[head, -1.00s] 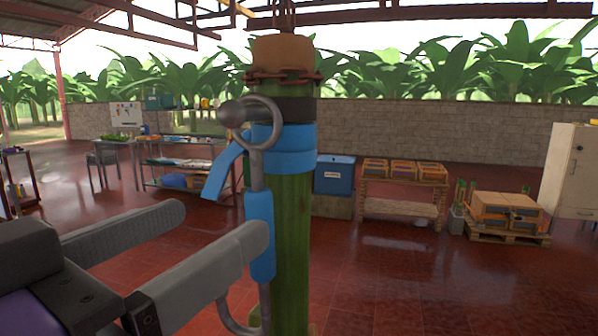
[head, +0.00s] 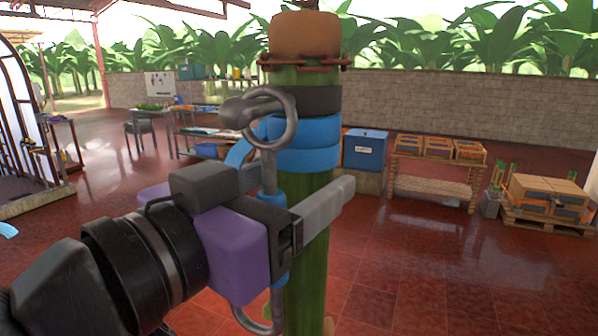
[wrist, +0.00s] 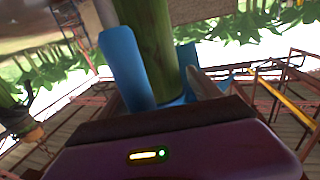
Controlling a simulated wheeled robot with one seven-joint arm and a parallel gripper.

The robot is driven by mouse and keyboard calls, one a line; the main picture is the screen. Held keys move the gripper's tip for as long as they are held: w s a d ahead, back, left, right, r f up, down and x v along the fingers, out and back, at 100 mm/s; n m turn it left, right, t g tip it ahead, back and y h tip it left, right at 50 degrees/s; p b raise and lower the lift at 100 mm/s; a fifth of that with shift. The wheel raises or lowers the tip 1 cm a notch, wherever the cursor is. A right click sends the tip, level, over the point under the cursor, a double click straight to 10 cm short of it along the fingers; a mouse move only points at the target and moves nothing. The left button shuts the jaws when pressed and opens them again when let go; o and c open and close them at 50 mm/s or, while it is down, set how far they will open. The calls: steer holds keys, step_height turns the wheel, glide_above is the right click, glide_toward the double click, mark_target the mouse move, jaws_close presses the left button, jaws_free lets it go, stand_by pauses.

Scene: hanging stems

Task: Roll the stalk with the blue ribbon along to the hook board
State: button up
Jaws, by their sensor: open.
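The stalk (head: 314,255) is a thick green stem hanging upright in the head view, with a blue ribbon (head: 308,158) wrapped around it. A chain circles it below a brown top. A grey metal handle (head: 273,118) with ring ends stands along its left side; its blue sleeve (head: 280,290) is mostly hidden by my gripper. In the wrist view, the blue sleeve (wrist: 125,65) and green stalk (wrist: 150,45) are close ahead. I cannot make out the hook board.
An arched metal frame (head: 32,120) stands at the far left. Behind are work tables, a blue bin (head: 365,149), a bench with crates (head: 437,165) and a pallet of boxes (head: 545,200). The red tiled floor (head: 400,270) right of the stalk is clear.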

jaws_close()
stand_by(0.4)
